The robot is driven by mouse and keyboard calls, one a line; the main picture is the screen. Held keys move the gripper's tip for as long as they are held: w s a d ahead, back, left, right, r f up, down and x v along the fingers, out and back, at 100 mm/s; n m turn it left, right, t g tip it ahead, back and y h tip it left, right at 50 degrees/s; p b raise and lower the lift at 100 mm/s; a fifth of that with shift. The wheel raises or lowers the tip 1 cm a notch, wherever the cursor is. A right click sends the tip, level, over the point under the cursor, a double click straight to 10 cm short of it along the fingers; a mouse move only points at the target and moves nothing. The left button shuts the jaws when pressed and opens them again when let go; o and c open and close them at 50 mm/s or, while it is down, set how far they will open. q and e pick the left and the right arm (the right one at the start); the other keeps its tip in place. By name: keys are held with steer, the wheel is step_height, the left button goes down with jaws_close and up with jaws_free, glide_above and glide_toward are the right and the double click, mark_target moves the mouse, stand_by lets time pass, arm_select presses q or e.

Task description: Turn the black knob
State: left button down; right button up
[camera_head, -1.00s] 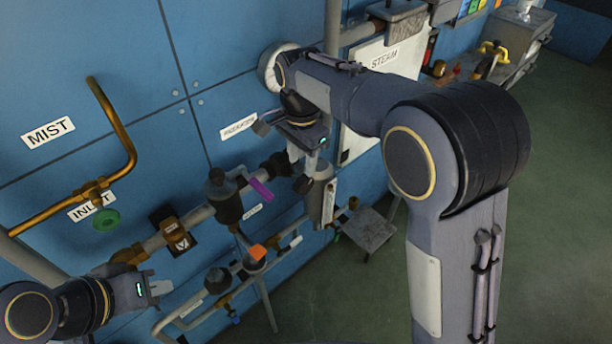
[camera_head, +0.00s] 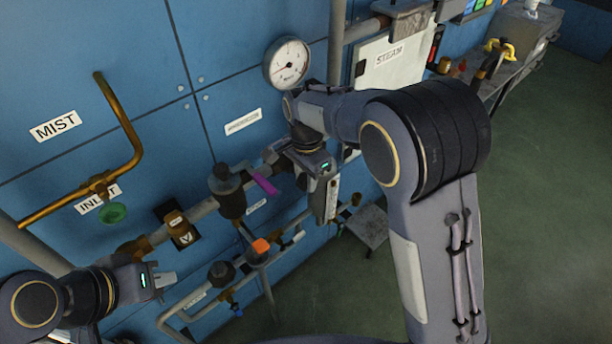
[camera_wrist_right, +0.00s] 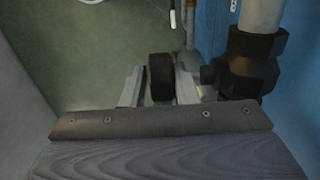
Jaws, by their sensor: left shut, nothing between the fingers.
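The black knob (camera_wrist_right: 161,77) shows in the right wrist view as a dark, thick disc, seen nearly edge-on. My right gripper (camera_wrist_right: 160,88) has one pale finger on each side of it; the right finger lies against or very near the knob, and a thin gap seems to show at the left. I cannot tell whether it grips. In the head view my right gripper (camera_head: 327,203) points down at the pipework and hides the knob. My left gripper (camera_head: 166,282) is shut and empty at the lower left, in front of the pipes.
A dark pipe fitting (camera_wrist_right: 248,66) on a grey pipe stands just right of the knob. A valve with a purple lever (camera_head: 265,185), an orange-topped valve (camera_head: 261,247) and a green knob (camera_head: 113,213) are on the wall pipes. A pressure gauge (camera_head: 287,62) hangs above my right wrist.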

jaws_close()
steer(key=g+y+p, duration=0.2)
steer(key=shift+w+d+r+y, duration=0.15)
steer(key=shift+w+d+y, duration=0.1)
steer(key=shift+y, duration=0.15)
steer(key=shift+d+g+y+p, duration=0.1)
steer(key=shift+g+y+p, duration=0.7)
steer(key=shift+y, duration=0.5)
steer(key=shift+g, duration=0.3)
steer(key=shift+o, duration=1.8)
jaws_free()
steer(key=shift+f, duration=0.2)
